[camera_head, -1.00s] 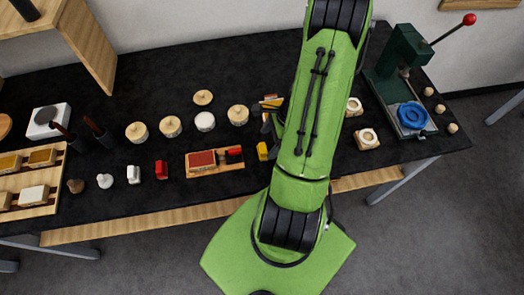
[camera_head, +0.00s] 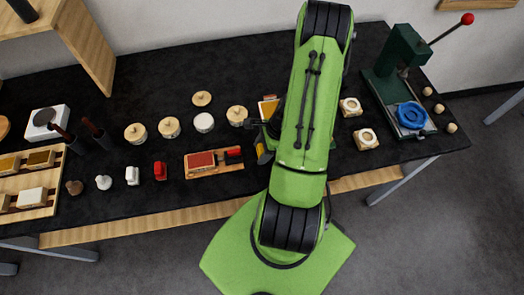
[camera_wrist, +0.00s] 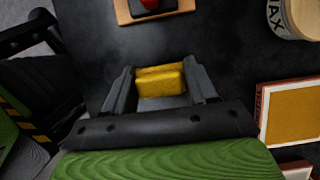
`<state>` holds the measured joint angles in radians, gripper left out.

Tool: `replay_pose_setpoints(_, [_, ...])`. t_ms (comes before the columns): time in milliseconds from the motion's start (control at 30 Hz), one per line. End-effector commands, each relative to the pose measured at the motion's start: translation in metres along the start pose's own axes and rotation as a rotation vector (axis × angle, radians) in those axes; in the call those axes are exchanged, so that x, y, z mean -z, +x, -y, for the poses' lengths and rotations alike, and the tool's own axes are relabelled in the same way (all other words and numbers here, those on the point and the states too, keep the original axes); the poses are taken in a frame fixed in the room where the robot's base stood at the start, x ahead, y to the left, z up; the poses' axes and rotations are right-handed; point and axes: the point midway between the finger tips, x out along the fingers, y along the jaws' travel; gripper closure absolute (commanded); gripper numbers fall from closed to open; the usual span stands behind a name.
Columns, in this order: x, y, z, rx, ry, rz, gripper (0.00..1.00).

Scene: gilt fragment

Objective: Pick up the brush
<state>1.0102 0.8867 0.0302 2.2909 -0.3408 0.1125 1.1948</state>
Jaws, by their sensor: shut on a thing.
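A small yellow block-like piece (camera_wrist: 160,80) sits between the two grey fingers of my gripper (camera_wrist: 161,88) in the wrist view. The fingers are shut on it, one at each side. My arm hides part of the gripper there. Two dark-handled sticks, perhaps brushes, stand in dark holders (camera_head: 99,134) at the left.
A wooden tray with a red pad (camera_head: 225,168) lies left of the gripper. Several round wooden-lidded jars (camera_head: 169,127) stand behind it. A yellow-topped pad (camera_wrist: 296,114) is close to the right in the wrist view. A green press (camera_head: 402,70) stands at the right.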

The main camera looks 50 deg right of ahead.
Motion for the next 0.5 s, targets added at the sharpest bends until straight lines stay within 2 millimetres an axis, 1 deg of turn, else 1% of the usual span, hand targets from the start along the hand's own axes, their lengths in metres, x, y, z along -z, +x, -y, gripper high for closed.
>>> replay_pose_setpoints(267, [-0.001,-0.003,0.0,0.001,-0.001,0.0,0.73])
replay_pose_setpoints(367, [-0.005,-0.014,0.001,0.003,-0.002,-0.001,0.73])
replay_pose_setpoints(467, [-0.014,-0.035,0.001,0.006,-0.004,-0.003,0.73])
replay_pose_setpoints(500, [-0.018,-0.045,0.001,0.006,-0.003,-0.003,0.73])
